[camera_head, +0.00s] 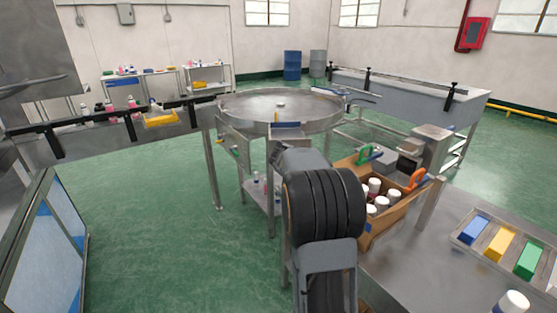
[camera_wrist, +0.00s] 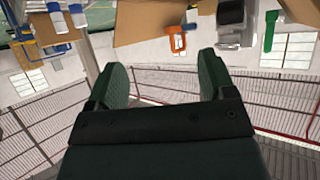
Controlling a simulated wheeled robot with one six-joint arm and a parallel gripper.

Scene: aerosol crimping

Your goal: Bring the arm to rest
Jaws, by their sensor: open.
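My arm rises in the lower middle of the head view, with a dark ribbed joint in front of the round steel table (camera_head: 240,110). My gripper is hidden or cannot be made out there. In the wrist view my gripper (camera_wrist: 163,70) shows two dark green fingers spread wide apart. Nothing is between them. Beyond the fingers are a pale surface and a slatted, fence-like area. An orange-handled tool (camera_wrist: 178,52) hangs in the upper part of the wrist view, apart from the fingers.
A cardboard box (camera_head: 408,212) of white-capped cans stands right of my arm on a steel bench (camera_head: 415,275). A tray (camera_head: 478,252) with blue, yellow and green blocks lies further right. A conveyor (camera_head: 90,140) runs at left. Green floor (camera_head: 150,225) is open between.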

